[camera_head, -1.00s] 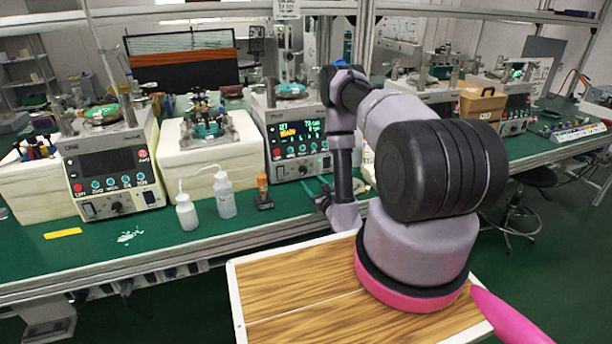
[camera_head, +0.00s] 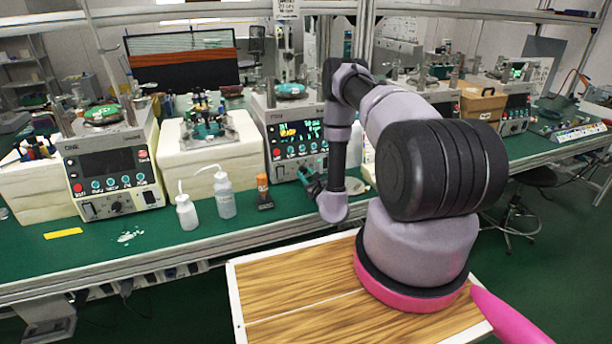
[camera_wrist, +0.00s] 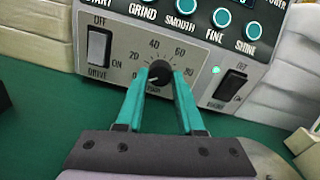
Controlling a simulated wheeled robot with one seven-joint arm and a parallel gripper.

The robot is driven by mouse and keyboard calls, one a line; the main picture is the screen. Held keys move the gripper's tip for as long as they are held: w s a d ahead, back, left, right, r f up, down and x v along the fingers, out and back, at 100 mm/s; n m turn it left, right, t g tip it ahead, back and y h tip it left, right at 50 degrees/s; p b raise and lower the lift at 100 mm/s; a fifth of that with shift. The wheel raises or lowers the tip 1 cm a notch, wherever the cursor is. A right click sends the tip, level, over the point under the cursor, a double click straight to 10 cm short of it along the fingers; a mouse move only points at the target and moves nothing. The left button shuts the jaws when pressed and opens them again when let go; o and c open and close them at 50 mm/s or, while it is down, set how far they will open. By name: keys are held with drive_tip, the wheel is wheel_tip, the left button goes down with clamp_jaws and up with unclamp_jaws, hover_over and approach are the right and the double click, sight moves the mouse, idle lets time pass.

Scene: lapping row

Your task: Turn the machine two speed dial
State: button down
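Machine two, the middle machine with a lit display (camera_head: 297,133), stands on the green bench in the head view. In the wrist view its round black speed dial (camera_wrist: 160,71) sits on a grey panel with a scale around it reading 20, 40, 60, 80. A pale mark on the dial points to the lower left. My gripper (camera_wrist: 161,82) has its two teal fingers apart, with their tips at the left and right sides of the dial. Whether they touch it cannot be told. In the head view my gripper (camera_head: 312,180) is low at the machine's front.
A drive switch (camera_wrist: 98,46) is left of the dial and a rocker switch (camera_wrist: 231,86) right of it. Round buttons (camera_wrist: 214,35) run above. White bottles (camera_head: 225,195) and an orange-capped bottle (camera_head: 263,190) stand left of my gripper. A similar machine (camera_head: 112,165) stands at left.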

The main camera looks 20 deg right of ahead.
drive_tip(key=shift+m, duration=0.4)
drive_tip(key=shift+d+m, duration=0.1)
drive_tip(key=shift+m, duration=0.9)
drive_tip(key=m, duration=0.3)
drive_tip(key=shift+m, duration=0.4)
drive_tip(key=m, duration=0.6)
drive_tip(key=shift+h, duration=0.3)
drive_tip(key=c, duration=0.5)
unclamp_jaws()
drive_tip(key=s, duration=1.1)
drive_tip(key=shift+d+f, duration=0.1)
drive_tip(key=shift+f, duration=0.2)
